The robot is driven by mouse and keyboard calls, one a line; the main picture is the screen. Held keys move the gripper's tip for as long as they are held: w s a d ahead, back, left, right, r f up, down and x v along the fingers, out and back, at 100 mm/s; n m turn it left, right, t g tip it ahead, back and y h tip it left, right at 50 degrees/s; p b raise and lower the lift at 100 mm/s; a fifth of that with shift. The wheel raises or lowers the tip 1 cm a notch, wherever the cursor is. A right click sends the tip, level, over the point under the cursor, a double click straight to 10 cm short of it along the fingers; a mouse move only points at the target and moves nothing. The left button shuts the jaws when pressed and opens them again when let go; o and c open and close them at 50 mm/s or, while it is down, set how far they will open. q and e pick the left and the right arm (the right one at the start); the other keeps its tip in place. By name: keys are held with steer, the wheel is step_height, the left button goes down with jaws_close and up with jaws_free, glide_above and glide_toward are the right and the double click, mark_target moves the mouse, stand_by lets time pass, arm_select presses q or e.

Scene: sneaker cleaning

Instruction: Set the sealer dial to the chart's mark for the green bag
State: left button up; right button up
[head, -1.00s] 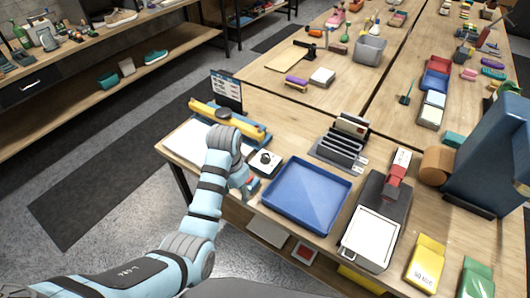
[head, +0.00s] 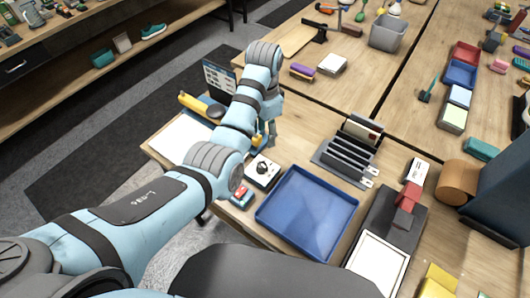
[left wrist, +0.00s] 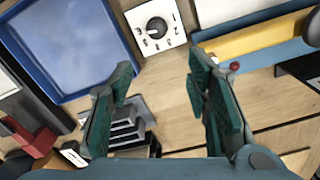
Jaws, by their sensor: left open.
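The sealer dial is a black knob (head: 263,170) on a white box beside the blue tray. In the left wrist view the dial (left wrist: 157,27) is ringed by marks, too small to read surely. The sealer, with a yellow bar (head: 190,103) on a blue base, stands left of it; the bar (left wrist: 265,38) also shows in the left wrist view. The chart (head: 218,80) stands upright behind the sealer, its print unreadable, partly covered by my arm. My left gripper (head: 268,140) is open and empty above the table behind the dial; its fingers (left wrist: 162,75) point toward the dial box, apart from it. No green bag is clear.
A blue tray (head: 308,212) lies right of the dial, with a dark slotted rack (head: 347,150) behind it. A small red and blue item (head: 240,196) sits near the front edge. A yellow pack (head: 440,282) is at bottom right. Bare wood lies between gripper and rack.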

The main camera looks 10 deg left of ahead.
arm_select(q)
steer(key=b, duration=0.1)
glide_above(262, 163)
steer(key=s, duration=0.1)
steer(key=f, duration=0.6)
steer(key=shift+s+f, duration=0.2)
steer(key=shift+f, duration=0.05)
steer(key=f, duration=0.2)
steer(key=f+b, duration=0.1)
steer(key=f, duration=0.2)
steer(key=shift+w+f, duration=0.35)
steer(key=shift+w, duration=0.05)
steer(key=shift+w+f, duration=0.2)
steer(key=shift+f, duration=0.2)
steer(key=shift+s+r, duration=0.2)
steer(key=shift+s, duration=0.05)
steer(key=shift+c, duration=0.2)
steer(key=c, duration=0.3)
jaws_close()
arm_select(e)
steer(key=s+f, duration=0.1)
steer(key=f, duration=0.1)
steer(key=shift+s+d+f, duration=0.1)
steer(key=shift+s+f, duration=0.3)
steer(key=shift+r, duration=0.1)
